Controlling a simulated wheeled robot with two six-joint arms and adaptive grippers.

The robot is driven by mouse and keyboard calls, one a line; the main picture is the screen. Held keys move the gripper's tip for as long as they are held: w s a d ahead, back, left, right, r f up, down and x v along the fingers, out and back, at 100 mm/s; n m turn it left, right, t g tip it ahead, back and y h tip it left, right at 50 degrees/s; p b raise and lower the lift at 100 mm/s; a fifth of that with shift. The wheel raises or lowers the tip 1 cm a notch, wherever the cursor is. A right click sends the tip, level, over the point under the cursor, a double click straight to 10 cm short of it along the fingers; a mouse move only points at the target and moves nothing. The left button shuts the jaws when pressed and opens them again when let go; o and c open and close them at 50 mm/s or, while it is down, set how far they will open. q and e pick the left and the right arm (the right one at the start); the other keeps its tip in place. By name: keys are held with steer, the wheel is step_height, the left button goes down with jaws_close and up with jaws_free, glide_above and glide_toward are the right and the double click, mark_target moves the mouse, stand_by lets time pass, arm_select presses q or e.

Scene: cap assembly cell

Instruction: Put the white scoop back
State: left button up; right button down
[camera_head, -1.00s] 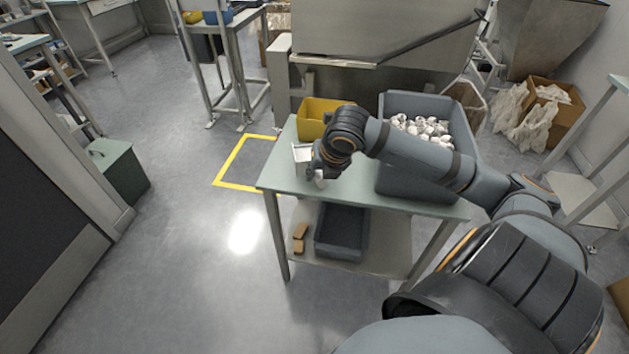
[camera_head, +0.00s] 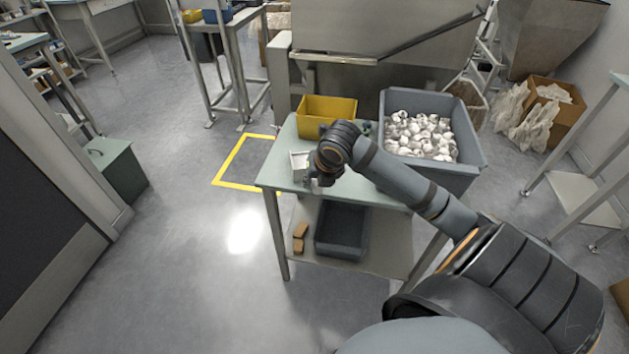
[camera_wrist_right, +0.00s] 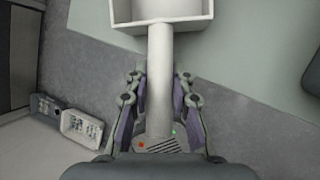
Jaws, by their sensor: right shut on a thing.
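The white scoop (camera_head: 299,161) is at the left end of the green-topped table (camera_head: 283,179), near its front edge. In the right wrist view its square pan (camera_wrist_right: 160,10) is at the top, over the table top, and its straight handle (camera_wrist_right: 160,50) runs down between the fingers. My right gripper (camera_wrist_right: 160,85) is shut on the handle. In the head view my right gripper (camera_head: 320,178) is partly hidden by its own wrist. I cannot tell whether the scoop touches the table. My left gripper is not in view.
A yellow bin (camera_head: 327,107) stands at the table's back. A dark tray (camera_head: 341,252) and brown blocks (camera_head: 299,238) are on the lower shelf. The table's front left is clear.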

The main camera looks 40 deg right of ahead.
steer(key=c, duration=1.2)
jaws_free()
steer(key=shift+f, duration=0.1)
steer(key=shift+o, duration=0.2)
steer(key=p+v, duration=0.4)
steer(key=v, duration=0.3)
steer(key=shift+w+d+r, duration=0.1)
steer(key=shift+r, duration=0.1)
steer(key=p+v, duration=0.5)
steer(key=p, duration=0.4)
steer(key=shift+p, duration=0.4)
steer(key=shift+f, duration=0.1)
